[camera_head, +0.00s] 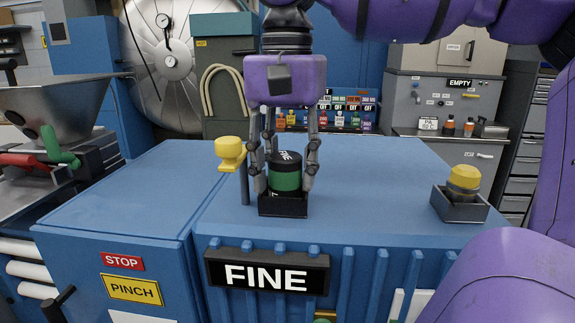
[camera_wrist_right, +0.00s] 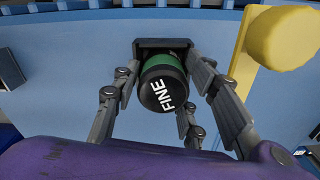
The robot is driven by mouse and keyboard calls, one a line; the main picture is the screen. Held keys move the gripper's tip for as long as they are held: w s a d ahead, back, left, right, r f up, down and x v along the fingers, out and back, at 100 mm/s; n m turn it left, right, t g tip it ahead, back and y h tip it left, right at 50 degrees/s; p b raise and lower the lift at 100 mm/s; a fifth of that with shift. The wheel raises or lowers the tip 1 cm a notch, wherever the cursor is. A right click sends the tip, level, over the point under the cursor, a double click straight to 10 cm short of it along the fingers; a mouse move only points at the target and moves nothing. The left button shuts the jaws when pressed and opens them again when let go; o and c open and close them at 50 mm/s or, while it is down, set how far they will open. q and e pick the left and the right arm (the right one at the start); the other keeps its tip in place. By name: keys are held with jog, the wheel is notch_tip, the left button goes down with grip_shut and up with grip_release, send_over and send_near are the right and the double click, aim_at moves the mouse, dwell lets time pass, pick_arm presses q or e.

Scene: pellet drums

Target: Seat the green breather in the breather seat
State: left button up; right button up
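The green breather (camera_head: 285,178), with a black cap lettered FINE, stands upright in a black square holder (camera_head: 283,210) near the front edge of the blue cabinet top. It also shows in the right wrist view (camera_wrist_right: 163,85), cap toward the camera. My right gripper (camera_head: 284,188) points straight down around the breather, with fingers on both sides close to its body. Whether the fingers press on it or stand just clear, I cannot tell. The breather's lower end is hidden inside the holder. My left gripper is not in view.
A yellow knob on a post (camera_head: 230,150) stands close left of my right gripper. A yellow-capped part (camera_head: 464,180) sits in a grey holder (camera_head: 460,207) at right. The blue top (camera_head: 375,185) between the holders is clear. A FINE sign (camera_head: 267,275) is on the front.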

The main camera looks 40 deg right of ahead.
aim_at(287, 156)
jog(key=shift+r, duration=0.1)
notch_tip(287, 156, up, 12)
jog(key=shift+b, duration=0.3)
dwell(0.3)
dwell(0.5)
